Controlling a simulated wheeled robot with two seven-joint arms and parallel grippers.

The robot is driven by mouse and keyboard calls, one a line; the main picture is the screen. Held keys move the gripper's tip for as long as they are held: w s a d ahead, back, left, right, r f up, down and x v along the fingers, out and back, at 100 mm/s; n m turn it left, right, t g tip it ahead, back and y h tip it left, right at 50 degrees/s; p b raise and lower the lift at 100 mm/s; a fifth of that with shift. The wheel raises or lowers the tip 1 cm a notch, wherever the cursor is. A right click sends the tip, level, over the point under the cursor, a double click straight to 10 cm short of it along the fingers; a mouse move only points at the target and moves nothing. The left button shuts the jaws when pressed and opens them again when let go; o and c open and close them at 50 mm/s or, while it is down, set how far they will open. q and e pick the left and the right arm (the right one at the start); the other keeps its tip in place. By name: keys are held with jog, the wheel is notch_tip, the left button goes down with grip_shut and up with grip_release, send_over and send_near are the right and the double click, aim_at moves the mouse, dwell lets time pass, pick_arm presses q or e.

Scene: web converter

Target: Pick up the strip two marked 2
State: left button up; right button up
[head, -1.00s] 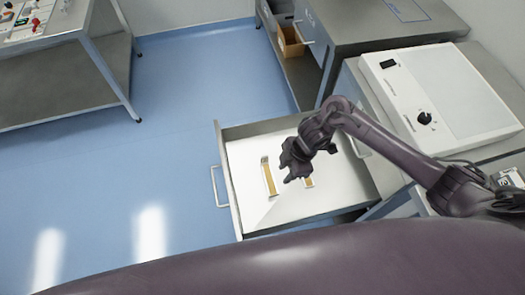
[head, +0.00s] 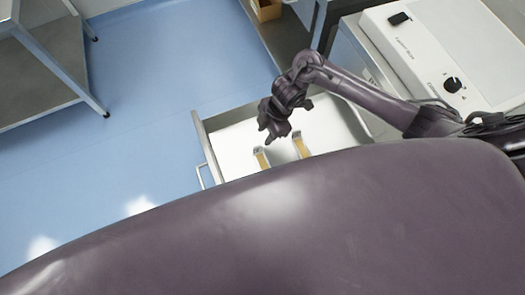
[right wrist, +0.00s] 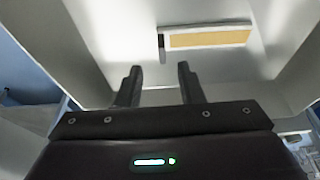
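Two yellow strips with grey ends lie in an open drawer (head: 232,146): a left strip (head: 262,161) and a right strip (head: 302,147). My body hides their lower parts in the head view. I cannot read a number on either one. My right gripper (head: 268,137) is above the drawer, just beyond the left strip in the picture. In the right wrist view my right gripper (right wrist: 160,70) is open and empty, with one strip (right wrist: 208,39) ahead of the fingers and slightly right, apart from them. My left gripper is not in view.
A white machine with a black knob (head: 452,84) stands on the right. A metal table (head: 40,75) stands at the upper left. The blue floor between is clear.

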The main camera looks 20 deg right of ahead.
aim_at(258, 147)
jog(key=x, duration=0.7)
jog(key=shift+s+a, duration=0.1)
jog(key=shift+a, duration=0.2)
jog(key=shift+c, duration=0.3)
jog(key=shift+r, duration=0.1)
grip_shut()
